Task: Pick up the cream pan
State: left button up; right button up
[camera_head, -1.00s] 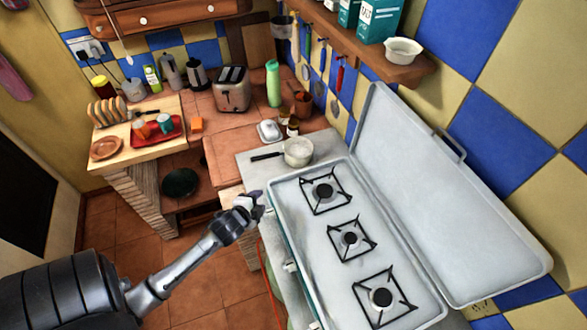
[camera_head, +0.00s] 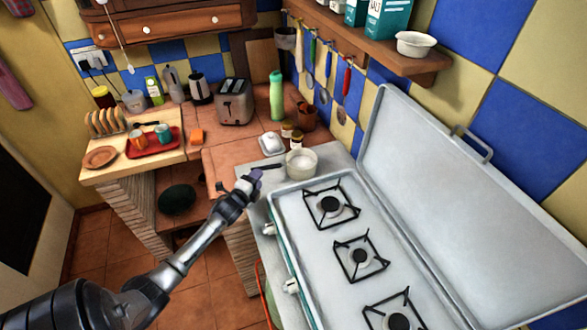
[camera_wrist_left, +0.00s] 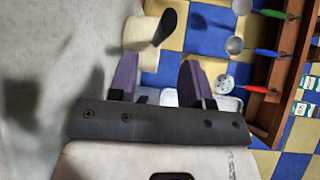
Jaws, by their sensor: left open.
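The cream pan (camera_head: 301,163) stands on the pale counter just behind the stove, with its dark handle (camera_head: 265,167) pointing left. My left gripper (camera_head: 254,178) is by the handle's end, to the left of the pan's body. The picture does not show it touching the handle. In the left wrist view the purple-padded fingers of this gripper (camera_wrist_left: 157,76) are apart with nothing visibly held. A cream shape with a dark rounded piece shows beyond them; I cannot tell surely whether it is the pan. My right gripper is not in view.
The stove (camera_head: 290,215) with several burners has its lid (camera_head: 440,190) raised on the right. A white butter dish (camera_head: 271,144) and small jars (camera_head: 296,140) stand behind the pan. A toaster (camera_head: 235,102) and green bottle (camera_head: 276,95) are farther back.

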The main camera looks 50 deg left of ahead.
aim_at(266, 170)
pick_arm(q)
jog(key=shift+x, duration=3.15)
grip_shut()
jog(key=shift+r, duration=0.15)
